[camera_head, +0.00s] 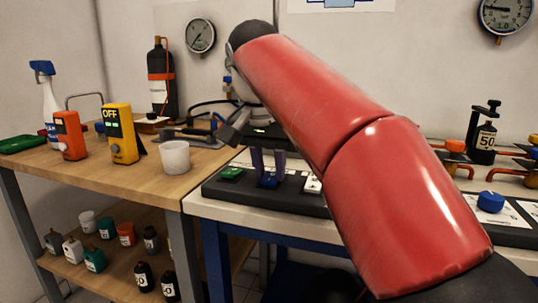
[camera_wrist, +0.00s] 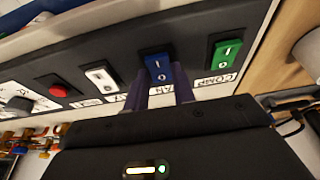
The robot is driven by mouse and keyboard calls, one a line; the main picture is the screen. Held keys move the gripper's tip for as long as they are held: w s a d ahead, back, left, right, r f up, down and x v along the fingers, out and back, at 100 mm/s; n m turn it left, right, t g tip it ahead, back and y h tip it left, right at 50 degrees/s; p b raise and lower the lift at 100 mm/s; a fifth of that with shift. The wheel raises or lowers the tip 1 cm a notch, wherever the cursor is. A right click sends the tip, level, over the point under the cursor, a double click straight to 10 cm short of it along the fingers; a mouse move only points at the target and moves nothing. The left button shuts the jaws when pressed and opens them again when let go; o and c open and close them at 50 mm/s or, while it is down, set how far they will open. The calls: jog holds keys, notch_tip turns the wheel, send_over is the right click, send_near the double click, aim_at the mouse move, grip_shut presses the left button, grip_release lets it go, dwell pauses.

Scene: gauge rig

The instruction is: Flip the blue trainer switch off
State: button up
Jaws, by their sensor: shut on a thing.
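The blue trainer switch (camera_wrist: 158,66) is a rocker marked I and O on a dark sloped panel (camera_wrist: 125,58). In the wrist view it sits between the two purple fingers of my gripper (camera_wrist: 161,83). In the head view my gripper (camera_head: 268,163) reaches down to the blue switch (camera_head: 268,181) from above, and its fingers straddle it. My gripper is shut on the switch. Which end of the rocker is pressed in, I cannot tell.
A green switch (camera_wrist: 224,55) and a white switch (camera_wrist: 101,76) flank the blue one closely. A red button (camera_wrist: 59,90) lies further left in the wrist view. A white cup (camera_head: 175,157) and a yellow meter (camera_head: 122,134) stand on the wooden bench (camera_head: 85,160) at left.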

aim_at(269, 178)
jog(key=shift+w+d+r+g+p, duration=0.15)
jog(key=shift+r+g+p, duration=0.35)
jog(key=shift+p, duration=0.75)
jog(key=shift+w+f+g+y+p, duration=0.1)
jog(key=shift+f+g+y+p, duration=0.2)
jog(key=shift+f+g+p, duration=0.2)
jog(key=o, duration=1)
jog(key=shift+r, duration=0.1)
jog(key=r, duration=0.1)
jog(key=r+p, duration=0.1)
jog(key=r, duration=0.3)
jog(key=shift+s+a+r+p, duration=0.1)
jog(key=shift+s+a+p, duration=0.1)
jog(key=shift+s+p, duration=0.1)
jog(key=shift+s+r, duration=0.2)
jog(key=shift+r, duration=1)
